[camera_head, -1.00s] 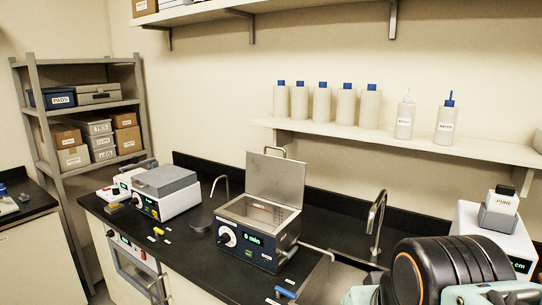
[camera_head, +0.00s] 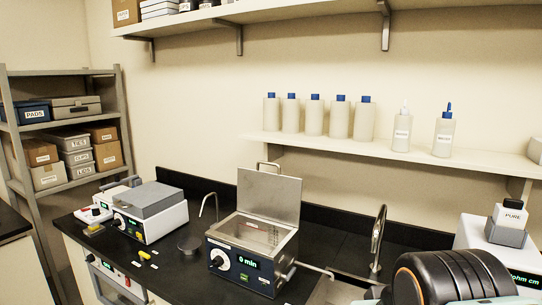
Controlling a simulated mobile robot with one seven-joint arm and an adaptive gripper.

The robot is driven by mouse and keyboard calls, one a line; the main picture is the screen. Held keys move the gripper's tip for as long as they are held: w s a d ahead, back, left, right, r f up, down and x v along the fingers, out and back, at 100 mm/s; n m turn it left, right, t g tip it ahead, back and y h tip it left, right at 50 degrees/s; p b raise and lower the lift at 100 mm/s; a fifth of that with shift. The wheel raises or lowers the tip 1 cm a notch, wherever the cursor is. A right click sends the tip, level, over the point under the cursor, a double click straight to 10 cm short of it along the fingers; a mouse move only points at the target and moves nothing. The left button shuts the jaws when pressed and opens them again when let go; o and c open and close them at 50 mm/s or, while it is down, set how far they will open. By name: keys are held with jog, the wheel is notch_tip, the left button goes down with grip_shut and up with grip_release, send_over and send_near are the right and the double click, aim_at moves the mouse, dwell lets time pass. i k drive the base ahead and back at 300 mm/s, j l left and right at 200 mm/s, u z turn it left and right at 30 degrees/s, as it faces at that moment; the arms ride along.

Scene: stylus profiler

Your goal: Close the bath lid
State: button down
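The bath (camera_head: 247,258) is a dark blue box with a white knob and a green display reading "0 min", on the black counter. Its metal lid (camera_head: 269,195) stands open, upright at the back edge, with a handle at its top. The open basin (camera_head: 248,232) shows a metal interior. Part of my arm is at the lower right, in front of the sink area. My gripper is not in view.
A tap (camera_head: 378,240) and sink are right of the bath. A grey-lidded white device (camera_head: 150,212) stands to the left, with a dark round item (camera_head: 189,244) between. A shelf (camera_head: 390,153) with several bottles is above. A white instrument (camera_head: 495,245) stands at the right.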

aim_at(277, 198)
jog(key=i+j+z, duration=0.2)
jog(key=j, duration=0.15)
jog(key=i+j+z, duration=0.15)
jog(key=j, duration=0.2)
jog(key=i+j+z, duration=0.2)
jog(key=j, duration=0.15)
jog(key=j+z, duration=0.2)
jog(key=j, duration=0.2)
